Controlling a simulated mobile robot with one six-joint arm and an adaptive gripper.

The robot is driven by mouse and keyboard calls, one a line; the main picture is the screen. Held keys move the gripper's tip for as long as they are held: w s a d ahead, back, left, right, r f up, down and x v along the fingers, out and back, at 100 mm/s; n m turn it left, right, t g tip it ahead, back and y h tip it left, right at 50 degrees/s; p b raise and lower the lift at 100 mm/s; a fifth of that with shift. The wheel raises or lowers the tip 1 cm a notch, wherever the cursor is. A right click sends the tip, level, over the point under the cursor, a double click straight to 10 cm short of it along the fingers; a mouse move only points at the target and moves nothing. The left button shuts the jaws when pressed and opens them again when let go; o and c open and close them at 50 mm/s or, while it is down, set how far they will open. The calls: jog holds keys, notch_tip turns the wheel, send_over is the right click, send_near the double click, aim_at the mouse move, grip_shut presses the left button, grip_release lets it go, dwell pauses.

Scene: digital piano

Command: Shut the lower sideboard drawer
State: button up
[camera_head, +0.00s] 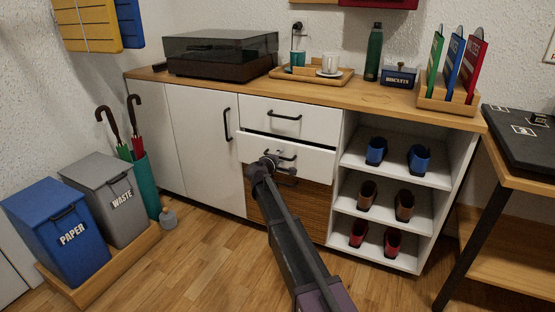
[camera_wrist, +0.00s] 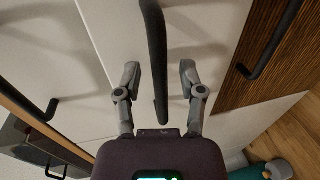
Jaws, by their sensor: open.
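The lower sideboard drawer (camera_head: 313,161) has a white front and stands partly pulled out, with a dark gap above it. Its black bar handle (camera_head: 288,157) is partly hidden by my gripper (camera_head: 271,160). In the wrist view, the handle (camera_wrist: 155,40) runs between the two open fingers of my gripper (camera_wrist: 160,72), with space visible on both sides. I cannot tell whether either finger touches the drawer front.
The upper drawer (camera_head: 262,108) looks shut above. A brown slatted front (camera_head: 265,205) with its own handle lies below. Open shoe shelves (camera_head: 395,212) stand to the right, a white cupboard door (camera_head: 205,145) to the left. Bins and umbrellas stand far left.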

grip_shut()
jog(key=shift+r+x, duration=0.25)
jog(key=shift+x, duration=0.85)
jog(key=shift+r+x, duration=0.2)
jog(key=shift+x, duration=0.85)
jog(key=shift+w, duration=0.15)
grip_release()
